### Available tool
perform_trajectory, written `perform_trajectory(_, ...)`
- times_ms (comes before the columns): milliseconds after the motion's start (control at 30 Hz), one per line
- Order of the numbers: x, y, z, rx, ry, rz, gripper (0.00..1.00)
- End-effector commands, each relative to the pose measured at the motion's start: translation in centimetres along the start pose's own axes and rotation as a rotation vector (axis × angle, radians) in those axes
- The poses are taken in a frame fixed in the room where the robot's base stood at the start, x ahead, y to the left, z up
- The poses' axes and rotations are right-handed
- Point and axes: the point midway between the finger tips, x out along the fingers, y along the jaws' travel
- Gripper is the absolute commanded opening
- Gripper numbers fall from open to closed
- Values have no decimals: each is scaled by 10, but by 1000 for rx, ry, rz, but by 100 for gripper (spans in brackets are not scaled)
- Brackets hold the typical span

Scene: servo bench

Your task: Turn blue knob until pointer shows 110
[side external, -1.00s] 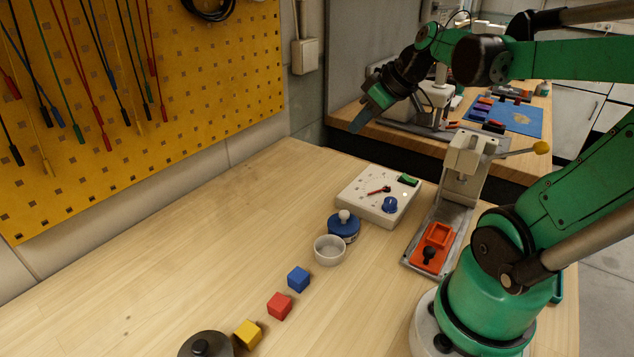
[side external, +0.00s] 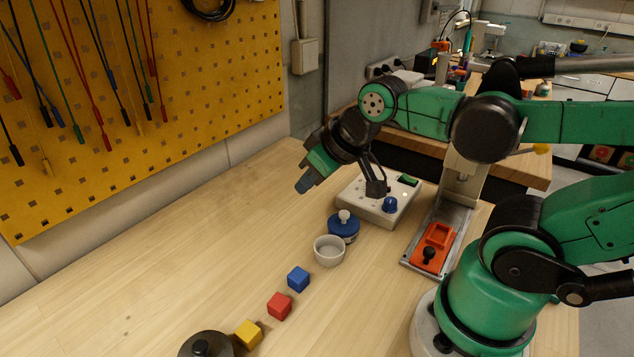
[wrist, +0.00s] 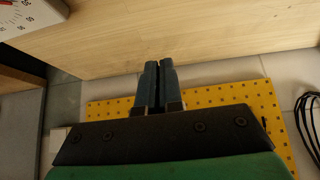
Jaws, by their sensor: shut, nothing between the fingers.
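The blue knob (side external: 390,205) is on the right front of a white dial box (side external: 372,214) on the bench. The pointer on the dial face is hidden behind my arm in the side view. My gripper (side external: 304,186) is above the bench, left of the dial box and apart from the knob. In the wrist view, its two blue-grey fingers (wrist: 158,82) are together with nothing between them. A corner of the dial face (wrist: 42,17) with printed numbers shows at the wrist view's top left, but the knob is out of that view.
A green switch (side external: 409,181) is on the box. A blue lidded pot (side external: 343,231) and a white cup (side external: 329,256) stand just in front of it. A press with an orange fixture (side external: 433,247) is to the right. Coloured cubes (side external: 279,306) lie nearer. The left bench is clear.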

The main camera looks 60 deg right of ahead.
Motion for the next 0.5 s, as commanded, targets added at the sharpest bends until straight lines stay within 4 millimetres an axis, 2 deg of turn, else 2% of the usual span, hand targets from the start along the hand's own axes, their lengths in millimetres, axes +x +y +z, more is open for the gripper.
perform_trajectory(33, 0, -5, 2, -7, 4, -4, 17)
perform_trajectory(133, 2, -1, 3, -47, -12, 13, 45)
perform_trajectory(200, 4, 12, 4, -124, -53, 36, 65)
perform_trajectory(367, 9, 61, 15, -434, -236, 54, 66)
perform_trajectory(500, 10, 107, 35, -734, -406, -40, 66)
